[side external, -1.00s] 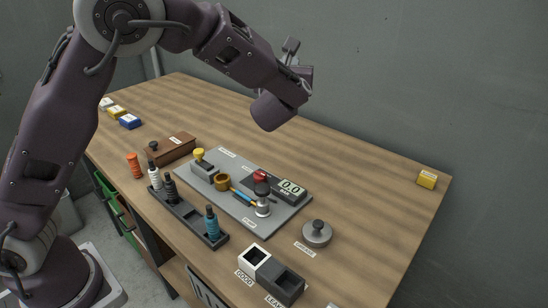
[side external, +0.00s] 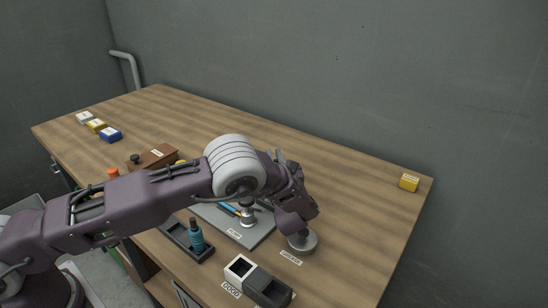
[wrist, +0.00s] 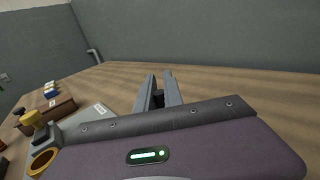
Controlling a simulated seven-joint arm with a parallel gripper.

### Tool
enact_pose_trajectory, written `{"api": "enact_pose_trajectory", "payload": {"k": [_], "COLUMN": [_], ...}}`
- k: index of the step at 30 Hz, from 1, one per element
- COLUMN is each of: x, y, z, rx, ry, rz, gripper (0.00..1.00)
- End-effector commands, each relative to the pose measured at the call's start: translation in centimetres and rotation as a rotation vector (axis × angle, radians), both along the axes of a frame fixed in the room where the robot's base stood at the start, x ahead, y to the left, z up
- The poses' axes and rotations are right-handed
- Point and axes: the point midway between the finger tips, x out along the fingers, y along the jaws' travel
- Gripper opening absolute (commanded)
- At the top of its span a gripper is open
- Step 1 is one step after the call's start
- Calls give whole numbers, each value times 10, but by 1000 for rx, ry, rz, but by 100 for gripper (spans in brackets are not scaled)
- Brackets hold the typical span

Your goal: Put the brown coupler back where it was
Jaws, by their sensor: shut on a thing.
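My gripper (side external: 299,230) is low at the round grey lidded pot (side external: 303,244), right of the grey board. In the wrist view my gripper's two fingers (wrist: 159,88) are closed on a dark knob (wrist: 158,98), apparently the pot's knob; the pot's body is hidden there. I cannot make out a brown coupler for certain. A brass-brown ring (wrist: 42,160) shows at the lower left of the wrist view; my arm hides it in the side view. A teal and black coupler (side external: 196,237) stands upright in the dark rack (side external: 178,230).
The grey board (side external: 258,233) carries a gauge stand (side external: 246,216), partly behind my arm. Front: white GOOD bin (side external: 240,268) and dark bin (side external: 268,287). Left: brown lidded box (side external: 152,157) and small coloured boxes (side external: 97,126).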

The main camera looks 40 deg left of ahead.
Motion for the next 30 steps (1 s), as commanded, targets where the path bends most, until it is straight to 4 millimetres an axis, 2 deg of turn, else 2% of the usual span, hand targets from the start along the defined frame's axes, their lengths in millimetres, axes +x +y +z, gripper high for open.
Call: {"api": "enact_pose_trajectory", "payload": {"k": [8, 9, 11, 12, 22, 25, 30], "x": [0, 0, 0, 0, 0, -14, -49], "y": [0, 0, 0, 0, -1, -16, -51], "z": [-4, -3, -3, -3, 2, 1, 1], "rx": [1, 1, 1, 1, 0, 2, 1], "ry": [1, 1, 1, 1, 0, 4, 3], "rz": [0, 0, 0, 0, -1, -6, -6], "gripper": [0, 20, 31, 34, 34, 34, 34]}}
